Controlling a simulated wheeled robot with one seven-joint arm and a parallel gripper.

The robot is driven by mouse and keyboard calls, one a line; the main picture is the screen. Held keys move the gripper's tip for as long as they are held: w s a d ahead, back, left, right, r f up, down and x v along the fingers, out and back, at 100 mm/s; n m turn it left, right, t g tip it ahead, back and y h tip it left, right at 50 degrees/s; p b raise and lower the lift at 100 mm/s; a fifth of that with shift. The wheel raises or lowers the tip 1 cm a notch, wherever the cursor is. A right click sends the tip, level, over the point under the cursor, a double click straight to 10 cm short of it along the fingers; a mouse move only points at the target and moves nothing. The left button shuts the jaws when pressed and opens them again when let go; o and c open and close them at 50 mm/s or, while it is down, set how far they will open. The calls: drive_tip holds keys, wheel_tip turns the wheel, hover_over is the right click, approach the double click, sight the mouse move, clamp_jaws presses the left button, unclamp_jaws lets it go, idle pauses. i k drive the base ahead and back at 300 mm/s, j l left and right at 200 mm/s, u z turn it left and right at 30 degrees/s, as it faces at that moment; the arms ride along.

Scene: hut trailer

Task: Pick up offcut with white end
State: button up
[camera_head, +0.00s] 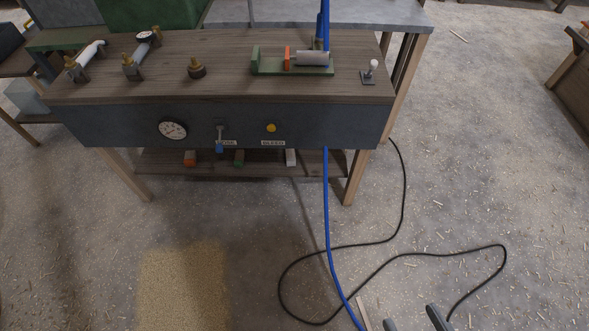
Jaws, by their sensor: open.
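The offcut with the white end (291,157) lies on the low shelf under the bench, right of the middle. Only its white end shows clearly; the rest is hidden under the bench front. To its left on the same shelf are an offcut with a green end (239,157) and one with an orange-red end (190,158). My gripper (413,321) shows at the bottom edge, right of centre. Its two dark fingertips are apart with nothing visible between them. It is well away from the shelf, nearer the camera.
The bench (230,90) carries fittings, a gauge and a green fixture; its front panel overhangs the shelf (330,163). A blue hose (327,220) hangs down in front, right of the white end. A black cable (400,258) loops on the floor. Floor left of the hose is mostly clear.

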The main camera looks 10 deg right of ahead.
sight(290, 153)
drive_tip(key=u, duration=0.65)
drive_tip(key=i+l+u, duration=0.35)
drive_tip(key=l+u, duration=0.15)
drive_tip(key=l, duration=0.15)
drive_tip(key=i+l+u, duration=0.1)
drive_tip(key=l+u, duration=0.15)
drive_tip(key=i+l+u, duration=0.1)
drive_tip(key=l+u, duration=0.15)
drive_tip(key=l, duration=0.2)
drive_tip(key=i+l, duration=0.1)
drive_tip(key=l, duration=0.4)
drive_tip(key=i+l, duration=0.1)
drive_tip(key=l, duration=0.4)
drive_tip(key=l+u, duration=0.1)
drive_tip(key=l, duration=0.45)
drive_tip(key=i, duration=0.05)
